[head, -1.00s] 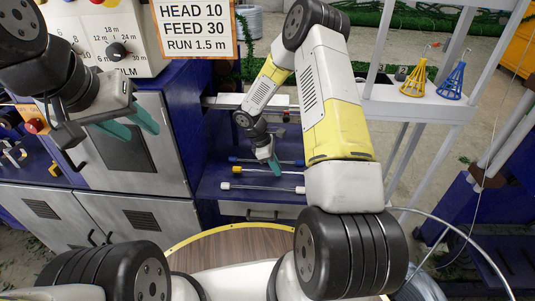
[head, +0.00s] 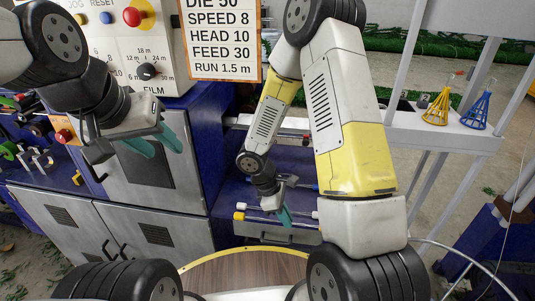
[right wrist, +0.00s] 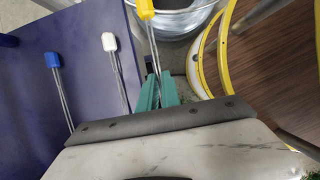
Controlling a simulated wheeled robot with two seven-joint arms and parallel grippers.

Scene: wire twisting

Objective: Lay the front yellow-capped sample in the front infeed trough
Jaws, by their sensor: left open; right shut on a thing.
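The yellow-capped sample (head: 239,215) is a thin rod, held by my right gripper (head: 284,216) near the front edge of the blue shelf. In the right wrist view its yellow cap (right wrist: 145,8) sticks out past the teal fingers (right wrist: 158,88), which are shut on its thin wires. A white-capped sample (right wrist: 109,42) and a blue-capped sample (right wrist: 54,60) lie side by side on the blue shelf, apart from the gripper. My left gripper (head: 166,150) is open and empty in front of the grey cabinet. I cannot pick out the front infeed trough.
A control panel (head: 120,50) with a sign (head: 222,40) stands at the back left, above grey cabinets (head: 150,225). A round wooden top with a yellow rim (head: 200,257) is in front. A white stand at the right bears a yellow cone (head: 438,108) and a blue cone (head: 478,108).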

